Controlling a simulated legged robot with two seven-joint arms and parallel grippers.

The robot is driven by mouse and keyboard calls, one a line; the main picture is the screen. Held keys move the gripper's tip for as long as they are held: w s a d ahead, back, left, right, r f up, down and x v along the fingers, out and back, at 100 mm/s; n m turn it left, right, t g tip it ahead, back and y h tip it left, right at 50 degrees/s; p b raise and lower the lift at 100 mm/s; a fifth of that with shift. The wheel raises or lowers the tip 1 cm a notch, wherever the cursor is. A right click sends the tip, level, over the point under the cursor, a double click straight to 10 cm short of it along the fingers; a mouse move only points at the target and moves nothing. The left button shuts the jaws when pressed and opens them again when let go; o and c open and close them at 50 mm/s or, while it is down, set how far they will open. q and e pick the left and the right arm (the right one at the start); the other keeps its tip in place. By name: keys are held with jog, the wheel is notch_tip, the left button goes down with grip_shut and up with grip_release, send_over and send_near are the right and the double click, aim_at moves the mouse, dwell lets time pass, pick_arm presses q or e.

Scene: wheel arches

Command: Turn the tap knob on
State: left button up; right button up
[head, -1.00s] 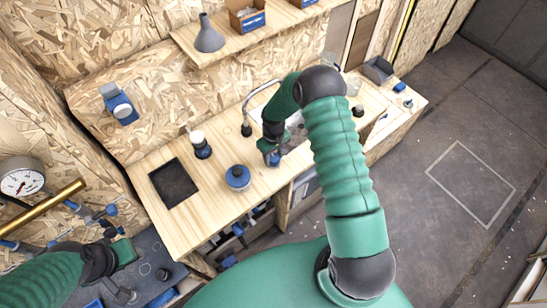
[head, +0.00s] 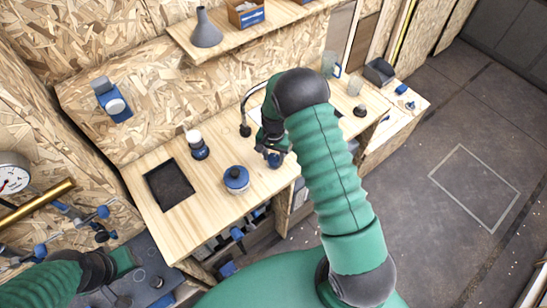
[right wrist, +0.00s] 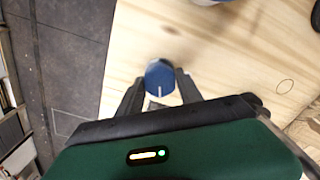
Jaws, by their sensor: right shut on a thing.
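The tap knob (right wrist: 160,76) is a round blue knob with a white line, seen between my right fingers in the right wrist view. In the head view the blue knob (head: 275,160) shows only partly below my right gripper (head: 270,152), at the counter's front edge. My right gripper (right wrist: 160,98) is shut on the knob. The thin curved tap spout (head: 246,104) with a dark tip rises just behind and left of this gripper. My left gripper (head: 124,260) is low at the left over a grey surface; its fingers do not show clearly.
The wooden counter (head: 215,205) carries a blue-lidded pot (head: 236,179), a dark-and-white bottle (head: 197,146) and a dark square inset (head: 169,186). A glass jug (head: 331,63) and grey bin (head: 379,71) stand farther right. A shelf with a grey funnel (head: 206,29) hangs above.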

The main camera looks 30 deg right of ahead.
aim_at(274, 157)
jog(key=shift+m, duration=1.9)
jog(key=shift+r, duration=0.1)
jog(key=o, duration=1.4)
jog(key=shift+c, duration=0.2)
notch_tip(274, 157, up, 17)
jog(key=b, duration=0.3)
jog(key=shift+f, duration=0.2)
jog(key=shift+w, duration=0.1)
jog(key=s+a+f+n+t+b, duration=0.1)
jog(key=s+a+f+n+b, duration=0.1)
jog(key=s+a+n, duration=0.4)
jog(key=s+a+f+n+t+b, duration=0.1)
jog(key=s+a+f+n+b, duration=0.1)
jog(key=s+a+f+n, duration=0.3)
jog(key=s+n, duration=0.3)
jog(key=s, duration=0.2)
jog(key=shift+a+t, duration=0.3)
jog(key=shift+a, duration=0.05)
